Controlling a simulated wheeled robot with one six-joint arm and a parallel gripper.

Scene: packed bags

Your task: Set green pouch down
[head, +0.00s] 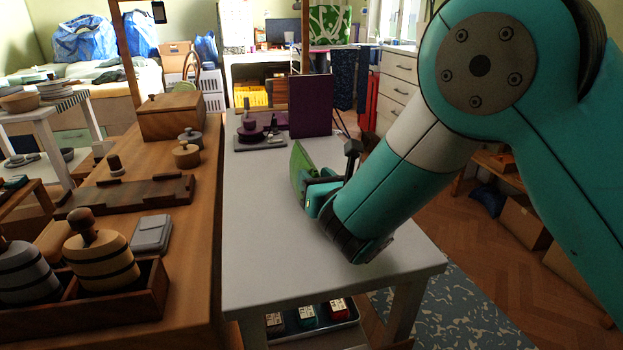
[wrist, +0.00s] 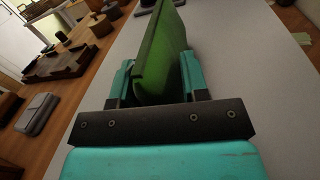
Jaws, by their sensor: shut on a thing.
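The green pouch (wrist: 162,52) is a flat, upright slab between the two fingers of my gripper (wrist: 158,78) in the wrist view. In the head view the pouch (head: 301,170) shows edge-on at the tip of my gripper (head: 318,187). My gripper is shut on it, over the grey-white table (head: 262,228). I cannot tell whether the pouch's lower edge touches the table. Part of the pouch is hidden behind the fingers.
A purple upright panel (head: 311,106) and a small tray (head: 260,142) with purple items stand at the table's far end. The wooden table (head: 190,215) on the left holds lidded pots, a wooden rack and a grey case (head: 152,234). The near white tabletop is clear.

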